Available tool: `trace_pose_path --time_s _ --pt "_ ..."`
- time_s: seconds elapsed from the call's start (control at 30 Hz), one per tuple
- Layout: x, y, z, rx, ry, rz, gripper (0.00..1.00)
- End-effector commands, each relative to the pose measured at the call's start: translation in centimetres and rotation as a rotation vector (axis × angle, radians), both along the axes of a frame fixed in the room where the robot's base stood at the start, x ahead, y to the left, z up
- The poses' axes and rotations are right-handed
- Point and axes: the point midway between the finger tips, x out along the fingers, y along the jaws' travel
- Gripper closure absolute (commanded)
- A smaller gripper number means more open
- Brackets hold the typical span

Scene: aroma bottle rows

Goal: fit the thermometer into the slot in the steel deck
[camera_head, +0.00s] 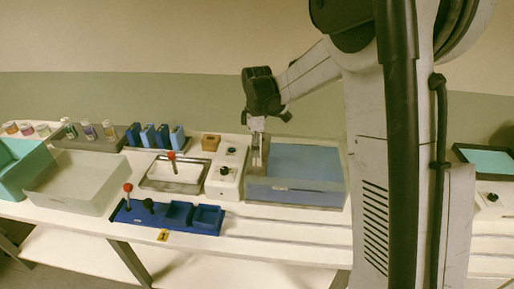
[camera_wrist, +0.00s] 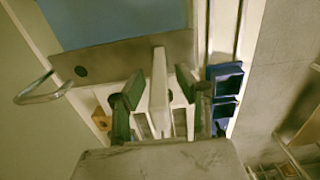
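The steel deck (camera_wrist: 110,62) is a grey plate with a round dark hole, at the end of the blue-filled bath. The thermometer, a pale upright bar (camera_wrist: 159,85), stands at the deck between my two fingers in the wrist view. My gripper (camera_wrist: 160,70) is around it, with a narrow gap showing on each side, so it looks open. In the head view my gripper (camera_head: 257,130) points down over the bath's left end. Whether the thermometer is seated in the slot cannot be told; its lower end and the slot are hidden.
The clear-walled bath (camera_head: 300,195) holds blue liquid. A white control box (camera_head: 224,175) stands left of it. A wire handle (camera_wrist: 42,92) sticks out beside the deck. A blue rack (camera_head: 165,215) is in front, and blue holders (camera_head: 155,136) and bottles stand behind left.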

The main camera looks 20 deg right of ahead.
Motion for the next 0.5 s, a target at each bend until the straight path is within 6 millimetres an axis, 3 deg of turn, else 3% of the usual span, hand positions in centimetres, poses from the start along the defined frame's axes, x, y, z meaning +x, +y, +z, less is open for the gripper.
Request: trace_pose_path --time_s 0.5 --pt "-0.1 0.0 9.5 0.000 0.000 0.000 0.68"
